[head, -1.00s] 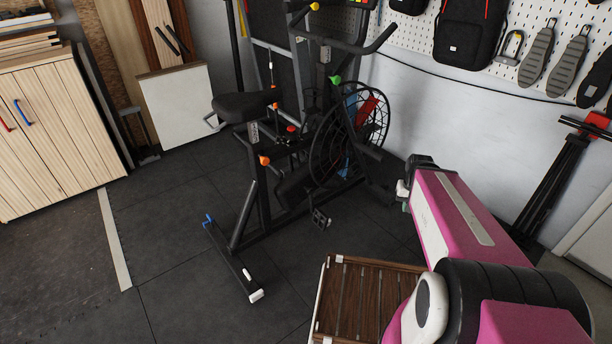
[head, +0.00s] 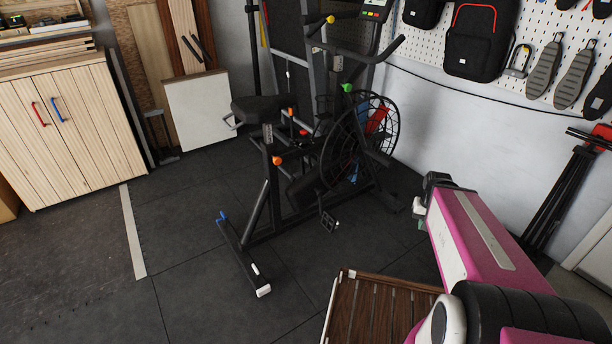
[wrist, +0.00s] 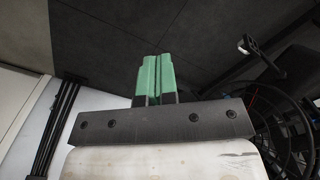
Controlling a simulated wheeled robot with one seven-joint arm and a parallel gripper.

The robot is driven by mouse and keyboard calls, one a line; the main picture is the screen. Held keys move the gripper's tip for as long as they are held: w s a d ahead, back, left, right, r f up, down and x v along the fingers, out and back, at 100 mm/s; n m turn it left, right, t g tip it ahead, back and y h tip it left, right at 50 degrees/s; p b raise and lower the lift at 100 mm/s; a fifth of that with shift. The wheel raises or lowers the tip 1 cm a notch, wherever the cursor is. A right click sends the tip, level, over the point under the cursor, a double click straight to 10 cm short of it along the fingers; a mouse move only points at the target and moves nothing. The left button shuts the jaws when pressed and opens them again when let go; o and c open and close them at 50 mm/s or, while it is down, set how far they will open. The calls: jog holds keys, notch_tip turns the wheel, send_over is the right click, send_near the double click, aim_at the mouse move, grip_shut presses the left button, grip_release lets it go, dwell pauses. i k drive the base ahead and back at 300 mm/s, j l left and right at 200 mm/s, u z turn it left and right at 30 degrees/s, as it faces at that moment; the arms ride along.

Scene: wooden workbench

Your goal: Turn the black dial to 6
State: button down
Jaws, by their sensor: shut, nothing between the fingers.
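I cannot make out a black dial in either view. My gripper shows in the wrist view (wrist: 154,78) with its two green fingers pressed together and nothing between them. In the head view only a small end of it shows at the tip of my pink arm (head: 419,207), right of the exercise bike and apart from it. The black exercise bike (head: 268,205) has an orange knob (head: 277,160), a green knob (head: 347,88) and a yellow knob (head: 330,19). A console (head: 376,10) is at its top, cut by the picture edge.
A slatted wooden stand (head: 372,312) is in front, partly behind my arm. A wooden cabinet (head: 75,125) stands at left, a white board (head: 197,110) behind. A folded black tripod (head: 560,190) leans at right. Open dark floor (head: 195,290) lies left of the bike.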

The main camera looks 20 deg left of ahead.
aim_at(301, 140)
jog(key=i+j, duration=0.3)
jog(key=i, duration=0.2)
jog(key=i+j, duration=0.25)
jog(key=i, duration=0.25)
jog(key=i+z, duration=0.05)
